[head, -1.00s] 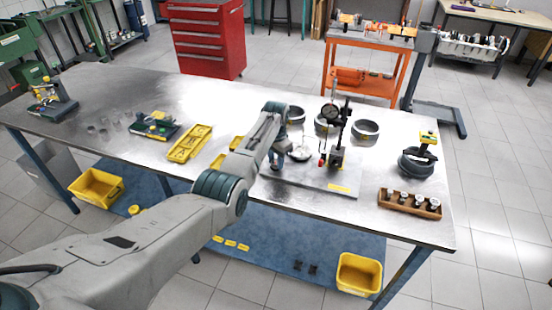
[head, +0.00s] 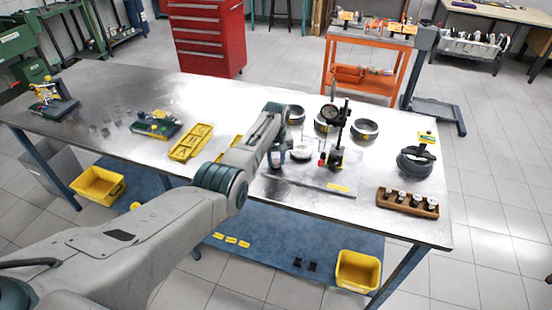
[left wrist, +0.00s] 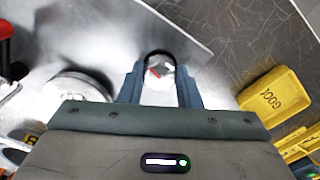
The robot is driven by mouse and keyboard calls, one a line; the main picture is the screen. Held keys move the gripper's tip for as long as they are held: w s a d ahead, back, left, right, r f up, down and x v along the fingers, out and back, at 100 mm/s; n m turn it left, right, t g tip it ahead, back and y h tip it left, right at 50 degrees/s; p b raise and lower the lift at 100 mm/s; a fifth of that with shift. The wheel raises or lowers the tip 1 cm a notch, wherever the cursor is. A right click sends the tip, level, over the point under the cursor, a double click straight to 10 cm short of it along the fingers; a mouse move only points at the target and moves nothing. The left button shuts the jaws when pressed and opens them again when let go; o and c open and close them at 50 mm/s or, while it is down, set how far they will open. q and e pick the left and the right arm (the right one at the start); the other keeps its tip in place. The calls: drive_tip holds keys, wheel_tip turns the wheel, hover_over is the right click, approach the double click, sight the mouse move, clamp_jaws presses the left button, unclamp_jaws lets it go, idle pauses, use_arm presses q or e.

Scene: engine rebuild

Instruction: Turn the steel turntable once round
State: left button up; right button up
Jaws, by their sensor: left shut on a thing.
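The steel turntable (head: 301,153) is a small pale disc on the grey plate (head: 312,180), beside the dial gauge stand (head: 337,150). In the left wrist view the turntable (left wrist: 78,86) shows at the left, partly cut off by my gripper's body. My left gripper (head: 277,160) is low over the plate's left end, just left of the turntable and apart from its disc. In the left wrist view my left gripper (left wrist: 161,88) is shut on a small round pale thing with a red mark; I cannot tell what it is. My right gripper is not in view.
Several metal rings, among them a ring (head: 364,129), stand behind the gauge stand. A wooden rack (head: 407,202) of small parts and a dark ring clamp (head: 416,160) are to the right. A yellow tray (head: 191,142) lies left of my arm. The table's front edge is close.

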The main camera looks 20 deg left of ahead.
sight(276, 161)
use_arm(q)
drive_tip(key=n, duration=0.4)
drive_tip(key=shift+w+r+n, duration=0.1)
drive_tip(key=shift+r+n, duration=0.05)
drive_tip(key=shift+n, duration=0.15)
drive_tip(key=shift+n+p, duration=0.3)
drive_tip(key=shift+n, duration=2)
drive_tip(key=shift+r, duration=0.1)
drive_tip(key=o, duration=0.9)
drive_tip(key=shift+o, duration=0.3)
wheel_tip(276, 161, up, 11)
drive_tip(key=b, duration=0.2)
